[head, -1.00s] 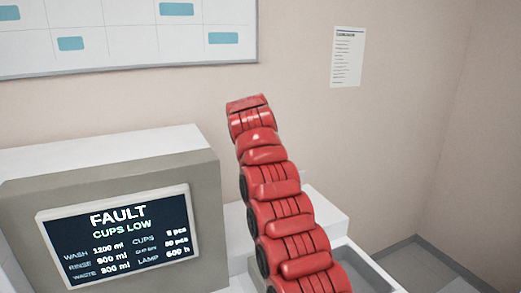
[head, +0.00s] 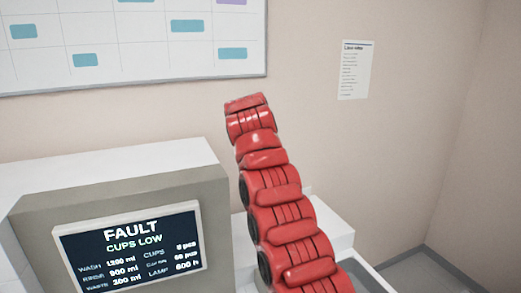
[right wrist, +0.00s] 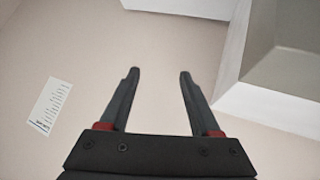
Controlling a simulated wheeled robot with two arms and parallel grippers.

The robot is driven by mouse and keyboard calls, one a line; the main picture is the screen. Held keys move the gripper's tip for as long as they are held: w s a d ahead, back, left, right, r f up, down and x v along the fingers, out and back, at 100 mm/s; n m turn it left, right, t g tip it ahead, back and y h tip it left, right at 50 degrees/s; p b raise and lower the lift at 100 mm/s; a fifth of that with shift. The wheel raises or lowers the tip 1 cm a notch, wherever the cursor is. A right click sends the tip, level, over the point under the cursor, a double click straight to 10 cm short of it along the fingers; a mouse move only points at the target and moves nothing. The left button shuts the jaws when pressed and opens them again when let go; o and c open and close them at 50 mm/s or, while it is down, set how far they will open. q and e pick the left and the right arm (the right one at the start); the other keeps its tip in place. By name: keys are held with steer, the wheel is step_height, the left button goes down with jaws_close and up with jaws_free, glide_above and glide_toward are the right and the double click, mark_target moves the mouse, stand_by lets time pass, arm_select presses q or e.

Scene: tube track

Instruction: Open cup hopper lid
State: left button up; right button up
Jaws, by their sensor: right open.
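The analyser (head: 190,190) stands at the lower left in the head view, and its screen (head: 130,250) reads FAULT, CUPS LOW. A low white housing (head: 338,228) shows behind my red right arm, which covers part of it. I cannot make out the cup hopper lid for certain in either view. My right gripper (right wrist: 157,75) is open and empty in the right wrist view, with bare wall between its fingers. A white-rimmed part with a grey inner face (right wrist: 235,98) is to the right of the fingers, apart from them. My left gripper is not in view.
A whiteboard (head: 130,60) with coloured cards hangs on the back wall. A paper notice (head: 356,70) is on the wall to its right and shows inverted in the wrist view (right wrist: 50,105). A grey tray-like recess (head: 368,277) lies low beside my arm. The floor corner at right looks clear.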

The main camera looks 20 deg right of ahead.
stand_by(0.3)
steer(key=p+v, duration=0.2)
steer(key=v, duration=1.5)
steer(key=shift+s, duration=0.1)
